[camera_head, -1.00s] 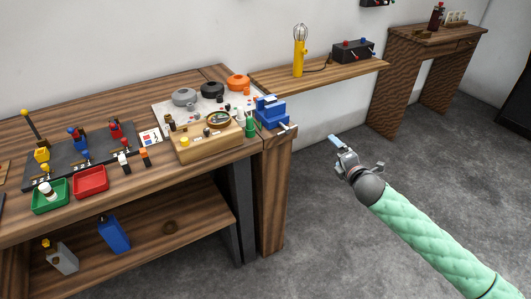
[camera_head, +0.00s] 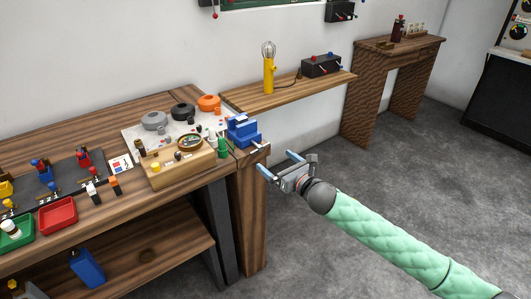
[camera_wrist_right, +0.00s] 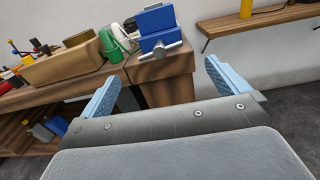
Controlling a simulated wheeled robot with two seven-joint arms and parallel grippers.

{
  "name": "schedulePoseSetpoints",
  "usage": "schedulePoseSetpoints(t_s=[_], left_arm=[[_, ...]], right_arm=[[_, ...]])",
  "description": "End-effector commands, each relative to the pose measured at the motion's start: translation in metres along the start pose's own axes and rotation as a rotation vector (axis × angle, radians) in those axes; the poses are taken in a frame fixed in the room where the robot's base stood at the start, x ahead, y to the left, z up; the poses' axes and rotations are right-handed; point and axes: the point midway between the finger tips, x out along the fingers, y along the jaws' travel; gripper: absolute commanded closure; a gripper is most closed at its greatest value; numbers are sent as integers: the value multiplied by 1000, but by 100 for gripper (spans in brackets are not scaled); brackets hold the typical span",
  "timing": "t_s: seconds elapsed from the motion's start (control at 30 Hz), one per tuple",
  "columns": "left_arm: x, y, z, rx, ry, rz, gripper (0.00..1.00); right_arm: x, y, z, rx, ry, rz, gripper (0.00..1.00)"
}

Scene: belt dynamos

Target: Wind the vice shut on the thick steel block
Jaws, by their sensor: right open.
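The blue vice (camera_head: 242,130) stands at the right end of the workbench, near its front corner. Its silver handle bar (camera_head: 257,149) sticks out at the front, toward my right gripper. The vice also shows at the top of the right wrist view (camera_wrist_right: 155,20), with the bar (camera_wrist_right: 160,50) below it. My right gripper (camera_head: 279,164) is open and empty, in the air off the bench corner, apart from the bar. In the wrist view the vice lies between and beyond the fingers (camera_wrist_right: 160,72). I cannot make out the thick steel block. My left gripper is out of view.
A wooden holder (camera_head: 178,168) and a green bottle (camera_head: 223,148) stand close left of the vice. A wall shelf (camera_head: 290,92) with a yellow lamp (camera_head: 269,75) is behind. The floor right of the bench is clear around my arm.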

Motion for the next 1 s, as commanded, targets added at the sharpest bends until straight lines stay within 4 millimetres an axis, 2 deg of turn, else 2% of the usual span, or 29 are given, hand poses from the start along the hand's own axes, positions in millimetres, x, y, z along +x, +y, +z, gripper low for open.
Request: schedulePoseSetpoints(t_s=[0.2,0.4,0.6,0.87,1.0], left_arm=[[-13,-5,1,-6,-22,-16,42],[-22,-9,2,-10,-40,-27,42],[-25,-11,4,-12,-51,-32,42],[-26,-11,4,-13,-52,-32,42],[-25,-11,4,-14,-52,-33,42]], right_arm=[[32,0,3,2,-1,0,0],[55,1,2,3,-1,0,0],[64,0,1,1,-1,0,0],[65,0,1,1,0,0,0],[65,0,1,2,0,0,24]])
